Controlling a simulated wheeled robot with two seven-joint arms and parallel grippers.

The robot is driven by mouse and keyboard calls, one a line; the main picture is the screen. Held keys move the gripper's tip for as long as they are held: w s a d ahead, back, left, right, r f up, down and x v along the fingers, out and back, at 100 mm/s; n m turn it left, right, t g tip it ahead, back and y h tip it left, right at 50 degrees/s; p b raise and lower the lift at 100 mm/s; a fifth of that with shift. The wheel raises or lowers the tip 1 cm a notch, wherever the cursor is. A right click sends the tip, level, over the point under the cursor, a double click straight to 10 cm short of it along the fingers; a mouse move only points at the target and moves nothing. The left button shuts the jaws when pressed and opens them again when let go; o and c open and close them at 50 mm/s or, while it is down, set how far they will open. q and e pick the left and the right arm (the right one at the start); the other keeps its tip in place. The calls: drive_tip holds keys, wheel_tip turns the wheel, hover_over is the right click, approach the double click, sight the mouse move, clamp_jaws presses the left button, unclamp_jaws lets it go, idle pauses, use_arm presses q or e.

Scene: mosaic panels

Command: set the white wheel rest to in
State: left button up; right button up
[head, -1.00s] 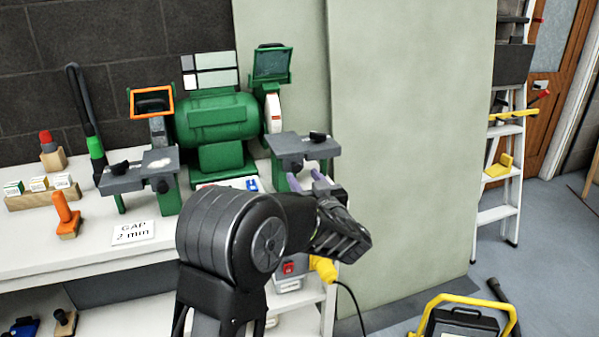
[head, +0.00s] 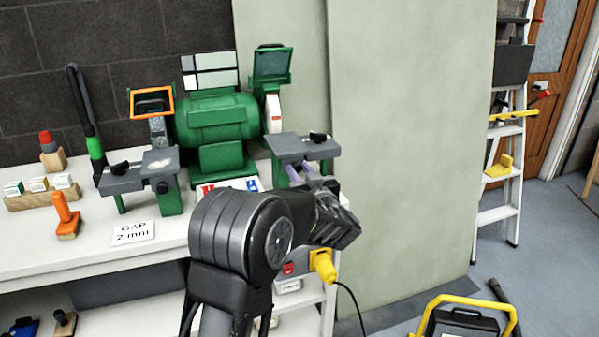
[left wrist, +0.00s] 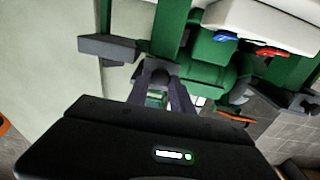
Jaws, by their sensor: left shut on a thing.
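The green bench grinder (head: 215,125) stands on the white bench. Its white wheel (head: 273,113) is on the right side. The white wheel's rest (head: 290,147) is a grey plate in front of that wheel, with a black knob (head: 318,137) on top. My left gripper (head: 315,173) is just below the front of this rest, its lavender fingers partly hidden by my wrist. In the left wrist view, the fingers (left wrist: 158,84) are shut on a dark round knob (left wrist: 159,75) under the rest plate (left wrist: 107,47). My right gripper is not in view.
The other rest (head: 135,172) stands at the left, before the orange-framed guard (head: 152,102). A "GAP 2 mm" card (head: 133,232) lies on the bench. A yellow plug (head: 323,265) and its cable hang at the bench's right end. A pale panel (head: 410,150) stands to the right.

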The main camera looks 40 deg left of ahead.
use_arm(q)
clamp_jaws()
idle(0.8)
